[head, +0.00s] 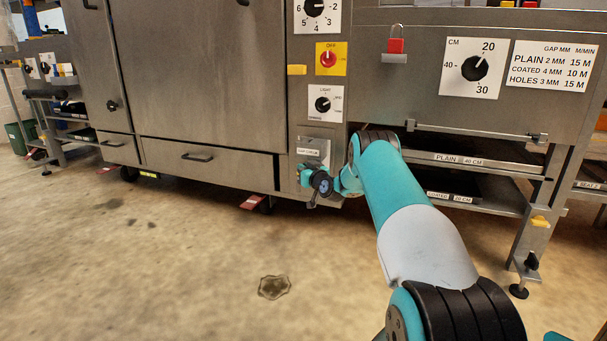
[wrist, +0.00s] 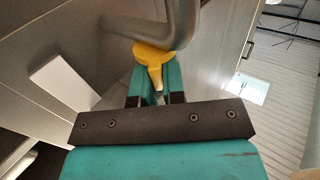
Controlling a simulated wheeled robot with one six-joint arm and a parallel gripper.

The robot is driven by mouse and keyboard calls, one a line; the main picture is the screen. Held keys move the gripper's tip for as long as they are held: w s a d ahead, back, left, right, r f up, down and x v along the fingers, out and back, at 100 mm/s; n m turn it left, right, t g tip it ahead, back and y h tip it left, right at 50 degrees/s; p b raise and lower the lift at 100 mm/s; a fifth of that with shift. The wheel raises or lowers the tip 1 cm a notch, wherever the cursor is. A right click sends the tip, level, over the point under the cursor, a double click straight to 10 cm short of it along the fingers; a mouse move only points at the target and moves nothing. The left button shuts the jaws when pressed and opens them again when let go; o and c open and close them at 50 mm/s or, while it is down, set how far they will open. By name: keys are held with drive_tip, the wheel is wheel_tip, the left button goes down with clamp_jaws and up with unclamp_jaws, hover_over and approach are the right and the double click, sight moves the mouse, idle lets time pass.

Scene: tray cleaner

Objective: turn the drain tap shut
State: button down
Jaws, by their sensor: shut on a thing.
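The drain tap's yellow lever (wrist: 154,58) shows in the wrist view, beside a bent grey metal pipe (wrist: 185,25). The lever's narrow end points down between the two teal fingers of my gripper (wrist: 156,88). My gripper is shut on this lever. The fingers hide part of its lower end. In the head view my gripper (head: 311,195) is low at the front of the steel machine, under the small labelled plate (head: 312,149). The tap cannot be made out there behind my wrist.
Knobs and a red-and-yellow OFF switch (head: 328,58) sit on the panel above my gripper. A drawer (head: 205,160) is to the left, and shelves labelled PLAIN (head: 447,158) and COATED are to the right. A red pedal (head: 254,201) is near the floor. The floor in front is clear.

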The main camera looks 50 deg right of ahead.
drive_tip(key=n+y+b, duration=0.2)
drive_tip(key=y+b, duration=0.1)
drive_tip(key=n+y+b, duration=0.1)
drive_tip(key=y, duration=0.1)
drive_tip(key=shift+d+n+t+b, duration=0.25)
drive_tip(key=shift+n+t+b, duration=0.05)
drive_tip(key=shift+t, duration=0.1)
drive_tip(key=shift+y, duration=0.3)
drive_tip(key=c, duration=1.2)
unclamp_jaws()
drive_tip(key=shift+s, duration=0.1)
